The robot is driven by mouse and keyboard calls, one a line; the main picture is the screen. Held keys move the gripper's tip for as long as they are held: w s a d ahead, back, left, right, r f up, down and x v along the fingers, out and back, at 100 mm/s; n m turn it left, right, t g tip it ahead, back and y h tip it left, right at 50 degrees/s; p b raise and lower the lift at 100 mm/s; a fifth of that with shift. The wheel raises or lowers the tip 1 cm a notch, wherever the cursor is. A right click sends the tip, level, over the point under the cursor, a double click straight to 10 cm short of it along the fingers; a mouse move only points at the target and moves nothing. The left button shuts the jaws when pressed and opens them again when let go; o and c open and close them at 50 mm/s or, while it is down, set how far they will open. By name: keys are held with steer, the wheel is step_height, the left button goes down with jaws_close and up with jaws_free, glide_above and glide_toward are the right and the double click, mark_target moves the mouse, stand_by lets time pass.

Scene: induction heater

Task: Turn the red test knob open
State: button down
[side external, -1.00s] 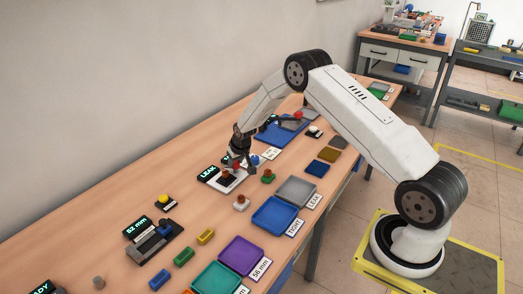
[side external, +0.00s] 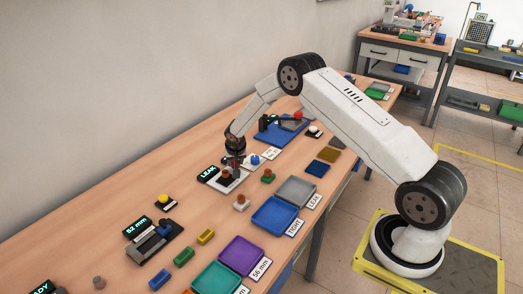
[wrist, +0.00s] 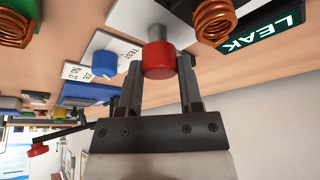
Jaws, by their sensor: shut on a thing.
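In the side external view my gripper (side external: 234,167) points down at the white station beside the "LEAK" display (side external: 208,172). The knob is mostly hidden by the fingers there. The knob's turned angle cannot be told.
A blue knob (wrist: 103,64) stands close beside my fingers. Copper coils (wrist: 212,22) are close to the display. A blue tray (side external: 258,226) and a grey tray (side external: 296,189) lie nearer the table's front edge.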

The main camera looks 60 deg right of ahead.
steer(key=shift+m, duration=0.4)
steer(key=shift+c, duration=1.3)
jaws_free()
steer(key=shift+r, duration=0.1)
steer(key=v, duration=0.7)
steer(key=shift+a+r, duration=0.15)
steer(key=shift+r, duration=0.15)
steer(key=shift+s+a, duration=0.1)
